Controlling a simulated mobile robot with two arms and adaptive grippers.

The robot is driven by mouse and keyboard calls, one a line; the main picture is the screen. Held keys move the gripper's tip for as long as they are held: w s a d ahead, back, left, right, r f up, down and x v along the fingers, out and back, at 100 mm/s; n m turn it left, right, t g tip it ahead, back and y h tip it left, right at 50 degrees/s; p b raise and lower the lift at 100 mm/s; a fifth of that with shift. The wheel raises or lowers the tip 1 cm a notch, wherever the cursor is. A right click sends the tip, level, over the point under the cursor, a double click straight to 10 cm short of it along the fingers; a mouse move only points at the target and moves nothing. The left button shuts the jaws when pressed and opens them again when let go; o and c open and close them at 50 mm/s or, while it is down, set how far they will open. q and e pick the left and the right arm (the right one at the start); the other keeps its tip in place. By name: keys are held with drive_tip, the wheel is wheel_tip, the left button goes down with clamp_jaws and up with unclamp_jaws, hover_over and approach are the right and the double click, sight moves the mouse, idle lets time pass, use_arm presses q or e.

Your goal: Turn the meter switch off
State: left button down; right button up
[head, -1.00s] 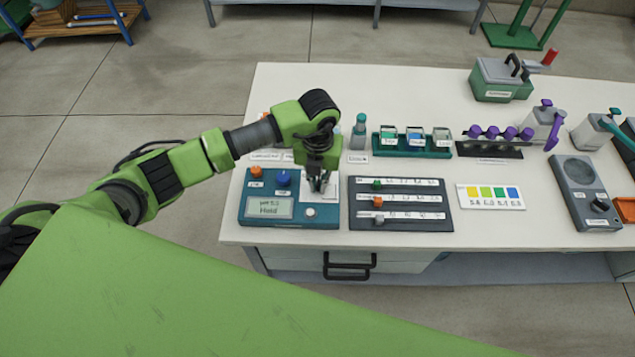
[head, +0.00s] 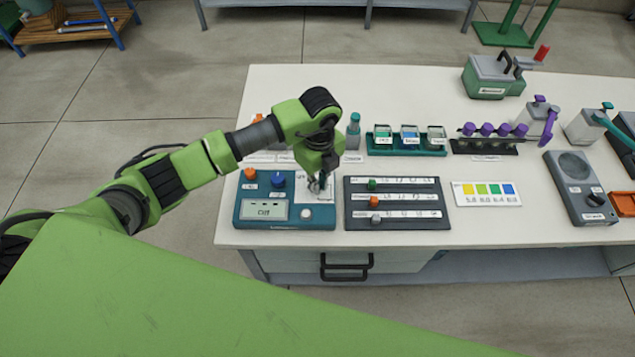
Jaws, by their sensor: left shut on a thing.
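The meter (head: 240,222) is a teal box at the front left of the white bench. It has an orange knob (head: 250,173), a blue knob (head: 278,180), a white round button (head: 306,213) and a grey display (head: 264,210) that seems to read "Off". My left gripper (head: 319,186) points down over the white panel at the meter's right side. It is shut on the meter switch, which is mostly hidden by the fingers. My right gripper is not in view.
Right of the meter lies a dark slider board (head: 398,222), close to my left gripper. Behind stand a teal-capped bottle (head: 353,131) and a rack of labelled vials (head: 407,151). A colour card (head: 486,194) and a grey device (head: 580,188) are farther right.

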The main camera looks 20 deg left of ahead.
use_arm(q)
drive_tip(key=shift+w+d+n, duration=0.1)
drive_tip(key=shift+n, duration=0.5)
drive_tip(key=c, duration=2.2)
unclamp_jaws()
drive_tip(key=shift+o, duration=0.2)
drive_tip(key=shift+r, duration=0.1)
wheel_tip(320, 180, up, 12)
